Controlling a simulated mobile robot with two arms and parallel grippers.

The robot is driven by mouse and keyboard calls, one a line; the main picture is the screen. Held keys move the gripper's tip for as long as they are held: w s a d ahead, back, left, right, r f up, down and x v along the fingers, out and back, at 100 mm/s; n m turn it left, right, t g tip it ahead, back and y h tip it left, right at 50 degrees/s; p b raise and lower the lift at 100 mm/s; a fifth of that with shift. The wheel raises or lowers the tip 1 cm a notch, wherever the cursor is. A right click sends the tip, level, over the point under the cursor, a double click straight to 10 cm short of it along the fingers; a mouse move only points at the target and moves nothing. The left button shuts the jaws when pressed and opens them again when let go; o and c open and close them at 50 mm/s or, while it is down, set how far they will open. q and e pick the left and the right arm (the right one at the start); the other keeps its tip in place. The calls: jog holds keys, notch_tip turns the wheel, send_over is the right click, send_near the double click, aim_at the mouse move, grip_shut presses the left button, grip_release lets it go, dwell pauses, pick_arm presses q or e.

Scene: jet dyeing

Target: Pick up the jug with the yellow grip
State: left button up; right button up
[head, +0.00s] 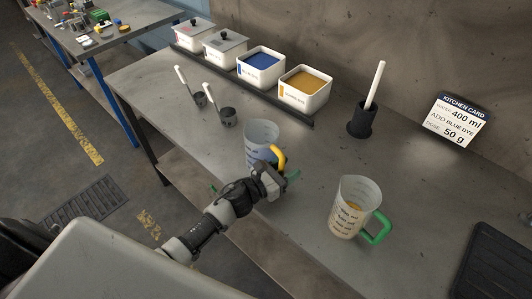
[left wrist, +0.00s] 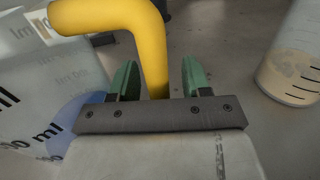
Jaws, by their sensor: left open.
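The jug with the yellow grip (head: 261,138) stands upright on the steel table in the head view, clear-walled with blue showing low inside. Its yellow grip (left wrist: 146,40) fills the upper middle of the left wrist view. My left gripper (head: 280,183) is at the grip's near side in the head view. In the left wrist view its green fingers (left wrist: 158,80) are open, with the yellow grip's lower part between them and gaps on both sides. Part of the jug's lower body is hidden by my arm in the head view. My right gripper is not in view.
A jug with a green grip (head: 352,207) stands to the right. Dye tubs (head: 305,91), two scoops (head: 228,117), a dark holder with a white rod (head: 361,121) and a kitchen card (head: 455,119) are behind. A black mat (head: 497,262) lies far right.

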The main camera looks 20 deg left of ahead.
pick_arm(q)
grip_shut()
jog(key=shift+r, duration=0.15)
dwell(0.4)
